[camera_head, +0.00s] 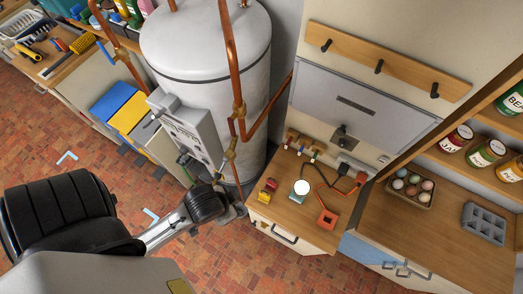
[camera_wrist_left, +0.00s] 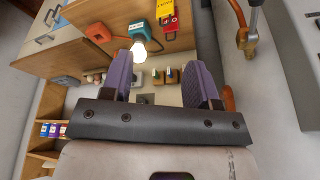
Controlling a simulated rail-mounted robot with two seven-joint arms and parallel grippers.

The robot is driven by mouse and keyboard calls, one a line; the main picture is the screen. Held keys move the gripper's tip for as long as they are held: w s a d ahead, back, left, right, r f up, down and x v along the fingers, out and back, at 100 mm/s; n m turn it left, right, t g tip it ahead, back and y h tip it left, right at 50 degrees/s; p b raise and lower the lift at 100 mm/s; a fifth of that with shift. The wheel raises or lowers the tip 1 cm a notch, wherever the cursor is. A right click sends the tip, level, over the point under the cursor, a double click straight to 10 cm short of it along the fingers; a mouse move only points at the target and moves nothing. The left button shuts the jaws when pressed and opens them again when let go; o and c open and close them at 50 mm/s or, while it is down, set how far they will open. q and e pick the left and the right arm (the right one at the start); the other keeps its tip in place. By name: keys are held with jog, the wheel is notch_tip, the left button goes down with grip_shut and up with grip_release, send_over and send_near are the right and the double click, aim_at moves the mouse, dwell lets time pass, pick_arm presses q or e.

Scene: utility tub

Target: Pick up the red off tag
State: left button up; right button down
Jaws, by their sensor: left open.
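The small red tag (camera_head: 271,184) lies on the wooden top of the low cabinet, near its left edge, beside a yellow tag (camera_head: 264,197). In the left wrist view the red tag (camera_wrist_left: 169,23) is at the top, beyond the fingertips, with the yellow tag (camera_wrist_left: 166,5) touching or close to it. My left gripper (camera_head: 238,211) is just left of the cabinet, apart from the tags. In the left wrist view its two purple-padded fingers (camera_wrist_left: 162,75) are spread with nothing between them. My right gripper is not seen.
A lit teal lamp (camera_head: 301,188) and an orange object (camera_head: 327,218) stand on the cabinet top (camera_head: 289,213) right of the tags. Copper pipes (camera_head: 238,108) and a white tank (camera_head: 205,45) rise behind my left gripper. Brick floor lies below it.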

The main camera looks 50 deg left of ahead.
pick_arm(q)
notch_tip(320, 180, down, 2)
jog(key=a+b, duration=0.2)
jog(key=m+t+h+b, duration=0.8)
jog(key=h+b, duration=0.5)
jog(key=b, duration=1.6)
send_near(267, 186)
notch_tip(267, 186, up, 4)
jog(key=s+a, duration=0.2)
jog(key=a, duration=0.1)
jog(key=shift+b+x, duration=0.65)
jog(key=shift+x, duration=3.85)
jog(key=shift+r+x, duration=0.15)
jog(key=shift+x, duration=1.05)
jog(key=shift+r+x, duration=0.15)
jog(key=shift+x, duration=1.05)
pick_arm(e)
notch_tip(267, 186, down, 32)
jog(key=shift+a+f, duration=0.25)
pick_arm(q)
jog(key=shift+s+n+t, duration=0.15)
jog(key=shift+n+t, duration=0.15)
jog(key=shift+c, duration=0.2)
